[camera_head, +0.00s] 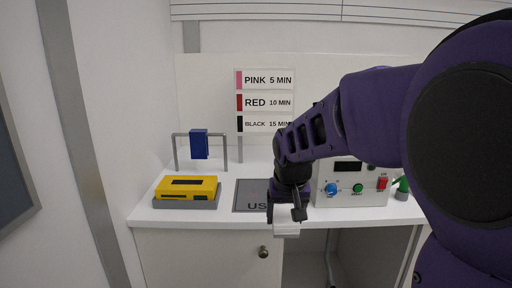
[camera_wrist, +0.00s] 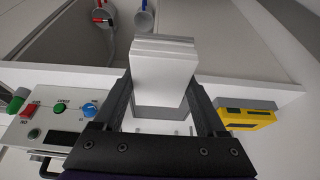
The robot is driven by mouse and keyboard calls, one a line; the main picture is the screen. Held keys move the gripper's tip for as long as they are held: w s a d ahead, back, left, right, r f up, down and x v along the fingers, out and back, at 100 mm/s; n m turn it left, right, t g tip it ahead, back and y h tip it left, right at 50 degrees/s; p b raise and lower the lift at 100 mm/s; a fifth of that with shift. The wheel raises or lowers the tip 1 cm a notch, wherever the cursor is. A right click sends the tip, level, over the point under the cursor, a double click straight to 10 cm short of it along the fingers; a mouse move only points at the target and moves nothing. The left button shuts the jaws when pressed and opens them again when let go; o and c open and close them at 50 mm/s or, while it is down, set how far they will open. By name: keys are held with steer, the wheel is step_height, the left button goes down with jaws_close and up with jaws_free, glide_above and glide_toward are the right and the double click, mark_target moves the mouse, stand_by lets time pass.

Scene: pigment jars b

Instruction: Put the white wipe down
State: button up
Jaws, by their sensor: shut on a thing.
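My gripper (camera_head: 287,208) is shut on the white wipe (camera_head: 286,229), a pale block that sticks out below the fingers. It hangs at the counter's front edge, just right of a dark grey mat (camera_head: 250,188) with lettering that starts "US"; the rest is hidden by my arm. In the wrist view the wipe (camera_wrist: 163,66) sits between the two dark fingers of my gripper (camera_wrist: 161,100). I cannot tell whether the wipe touches the counter.
On the white counter (camera_head: 160,215), a yellow device (camera_head: 187,187) stands left and a control box (camera_head: 352,196) right. A blue item (camera_head: 199,144) hangs on a rack behind. A colour-time sign (camera_head: 266,101) is on the wall. A cabinet knob (camera_head: 263,252) juts out below.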

steer(key=s+d+f+p, duration=0.2)
steer(key=s+d+f, duration=0.1)
steer(key=f, duration=0.5)
steer(key=s+d+f+p, duration=0.2)
steer(key=s+d+f, duration=0.1)
steer(key=f, duration=0.6)
steer(key=shift+s+d, duration=0.15)
steer(key=shift+d, duration=0.45)
steer(key=shift+a, duration=0.15)
